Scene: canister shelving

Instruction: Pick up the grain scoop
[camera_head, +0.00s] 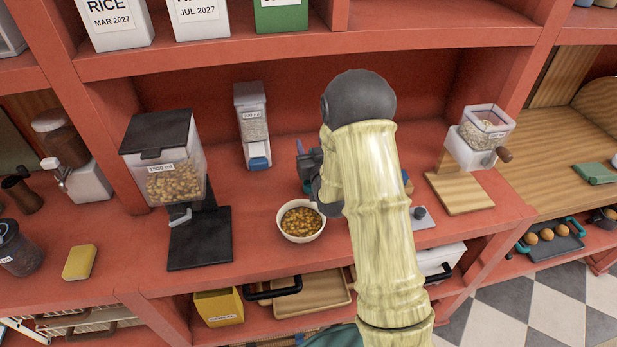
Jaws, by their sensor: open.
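My arm reaches up from the bottom right over the red counter, and its dark wrist bends down beyond the white bowl. My gripper (318,185) points down at the counter just behind the bowl, is partly hidden by my own arm, and is open. A dark teal object with a purplish upright part (303,160) shows right beside my gripper. I cannot tell for sure whether it is the grain scoop, and no other scoop shows clearly. Contact between it and my gripper cannot be made out.
A white bowl (301,235) of grain stands close in front of my gripper. A large black-topped dispenser (160,135) and a slim white dispenser (252,120) stand left. A grain mill (480,135) on a wooden board stands right. A shelf (430,36) with canisters runs above.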

